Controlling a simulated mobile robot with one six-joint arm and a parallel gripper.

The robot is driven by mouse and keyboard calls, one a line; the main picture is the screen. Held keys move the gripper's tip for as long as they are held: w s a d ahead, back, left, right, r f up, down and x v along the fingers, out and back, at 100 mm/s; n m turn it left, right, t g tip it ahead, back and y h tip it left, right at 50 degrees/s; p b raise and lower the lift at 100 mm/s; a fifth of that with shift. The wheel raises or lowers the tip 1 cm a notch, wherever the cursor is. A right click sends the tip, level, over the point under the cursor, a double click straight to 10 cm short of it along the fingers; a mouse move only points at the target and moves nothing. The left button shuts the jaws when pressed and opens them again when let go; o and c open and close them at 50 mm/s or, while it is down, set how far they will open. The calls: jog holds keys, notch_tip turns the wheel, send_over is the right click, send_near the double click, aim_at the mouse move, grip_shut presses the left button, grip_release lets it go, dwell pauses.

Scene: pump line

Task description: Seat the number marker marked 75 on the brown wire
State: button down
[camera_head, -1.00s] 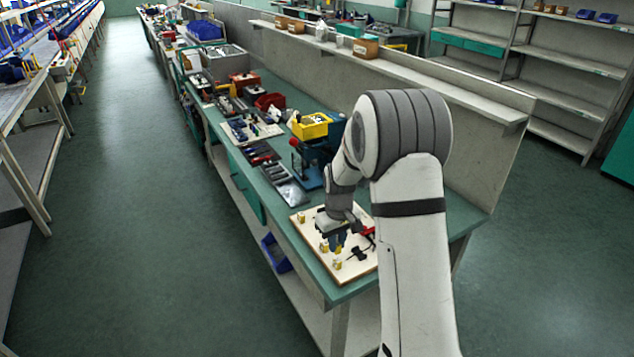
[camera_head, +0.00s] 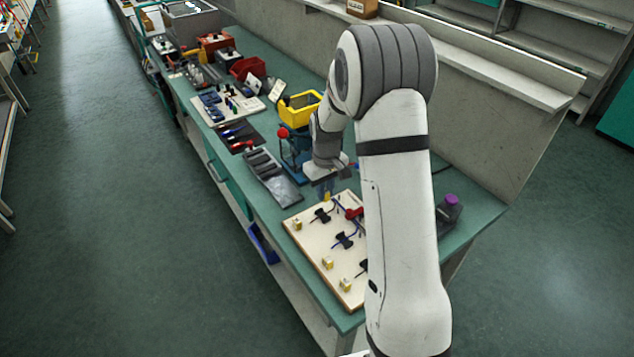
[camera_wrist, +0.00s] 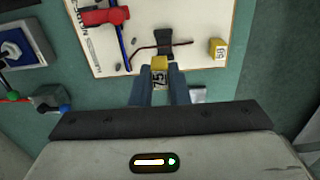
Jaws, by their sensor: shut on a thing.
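My gripper (camera_wrist: 159,90) is shut on a yellow number marker (camera_wrist: 159,68), whose white face reads 75. In the head view my gripper (camera_head: 326,188) is above the far end of a pale board (camera_head: 310,246), with the marker (camera_head: 327,196) low between its fingers. In the wrist view the brown wire (camera_wrist: 143,48) curves left from a black clip (camera_wrist: 164,40) on the board (camera_wrist: 190,12). The marker appears just below the clip and wire in that picture; its height above them is not clear.
Another yellow marker (camera_wrist: 217,48) sits on the board beside the clip. A blue wire (camera_wrist: 123,42) runs by a red clamp (camera_wrist: 106,16). Further markers (camera_head: 327,262) stand along the board's left side. A blue press (camera_head: 292,150) and grey tray (camera_head: 275,180) stand beyond the board.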

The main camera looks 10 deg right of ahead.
aim_at(323, 215)
jog(key=shift+s+a+f+b, duration=0.15)
jog(key=shift+f+b, duration=0.4)
jog(key=shift+f, duration=0.45)
jog(key=shift+a+f+b, duration=0.15)
jog(key=shift+f+b, duration=0.4)
jog(key=shift+f, duration=0.45)
jog(key=shift+f+b, duration=0.45)
jog(key=shift+f, duration=0.15)
jog(key=shift+f+b, duration=1)
jog(key=shift+b, duration=0.1)
dwell(0.8)
jog(key=c, duration=1.1)
grip_release()
jog(key=shift+c, duration=0.2)
jog(key=shift+r, duration=0.2)
jog(key=shift+r+p, duration=2.2)
jog(key=shift+r, duration=1.4)
jog(key=shift+r, duration=0.1)
